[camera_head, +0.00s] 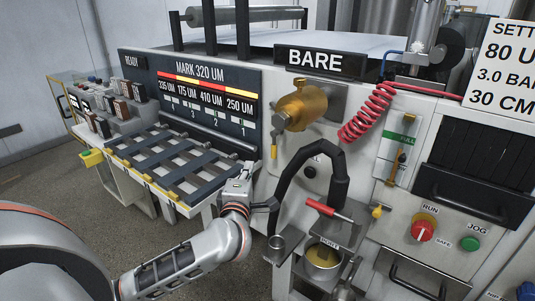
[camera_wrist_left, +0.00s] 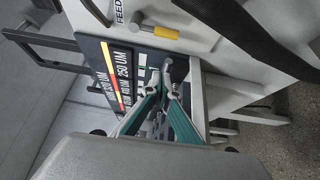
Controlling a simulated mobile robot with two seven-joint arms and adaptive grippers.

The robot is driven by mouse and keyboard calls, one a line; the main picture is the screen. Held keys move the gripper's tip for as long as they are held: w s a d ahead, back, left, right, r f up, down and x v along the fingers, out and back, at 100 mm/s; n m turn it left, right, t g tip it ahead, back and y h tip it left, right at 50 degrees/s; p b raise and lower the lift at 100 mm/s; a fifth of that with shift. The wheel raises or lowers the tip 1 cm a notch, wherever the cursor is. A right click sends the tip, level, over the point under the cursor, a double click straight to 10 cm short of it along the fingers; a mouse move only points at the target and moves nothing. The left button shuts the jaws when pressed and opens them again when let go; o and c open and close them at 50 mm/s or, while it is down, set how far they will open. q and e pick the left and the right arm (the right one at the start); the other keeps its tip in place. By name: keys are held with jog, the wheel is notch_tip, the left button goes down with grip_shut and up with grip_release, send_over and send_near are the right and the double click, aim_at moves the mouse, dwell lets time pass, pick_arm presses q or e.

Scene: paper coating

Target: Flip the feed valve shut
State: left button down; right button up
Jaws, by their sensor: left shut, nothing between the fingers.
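The feed valve lever (camera_head: 274,151) has a yellow grip and hangs downward on the white machine front, below and left of a brass cylinder. In the left wrist view the yellow-gripped lever (camera_wrist_left: 158,31) shows near the top edge, beside a FEED label (camera_wrist_left: 121,10). My left gripper (camera_head: 246,170) is below and left of the lever, apart from it, by the right end of the slatted rack. In the left wrist view its fingers (camera_wrist_left: 173,92) are shut and empty. My right gripper is not in view.
The slatted rack (camera_head: 168,165) lies left of my gripper, under the micron display (camera_head: 210,95). A thick black hose (camera_head: 285,185) arches to the right, above a red handle (camera_head: 328,211) and a metal pot (camera_head: 323,262). The brass cylinder (camera_head: 300,107) juts out above.

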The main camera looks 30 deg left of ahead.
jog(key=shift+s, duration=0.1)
pick_arm(q)
jog(key=b+x, duration=0.1)
jog(key=x, duration=0.9)
jog(key=d, duration=0.4)
jog(key=shift+w, duration=0.3)
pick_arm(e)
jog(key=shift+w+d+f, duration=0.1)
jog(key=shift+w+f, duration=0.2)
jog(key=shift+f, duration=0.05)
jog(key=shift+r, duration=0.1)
